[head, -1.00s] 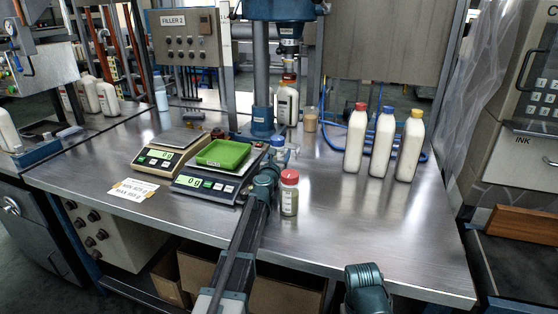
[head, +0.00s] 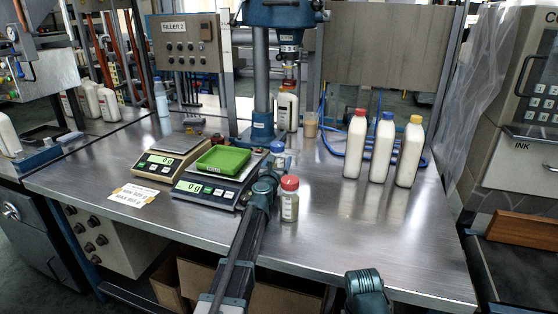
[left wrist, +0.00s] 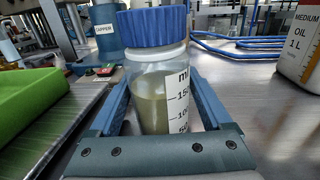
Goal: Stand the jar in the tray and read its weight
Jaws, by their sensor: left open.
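A clear jar with a blue lid (head: 277,147) and grey-green contents stands on the steel table, right of the scale; it also shows in the left wrist view (left wrist: 160,85). My left gripper (left wrist: 160,100) is open, with its fingers on either side of this jar. In the head view my left wrist partly hides the jar. The green tray (head: 222,160) sits empty on the dark front scale (head: 213,189), whose display seems to read zero. Another jar with a red lid (head: 289,199) stands just right of my left wrist. Only part of my right arm shows, at the bottom edge.
A beige scale (head: 165,164) with a bare plate stands left of the tray. Three white bottles (head: 382,150) stand at the right. A printed card (head: 134,194) lies at front left. The table's front right is clear.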

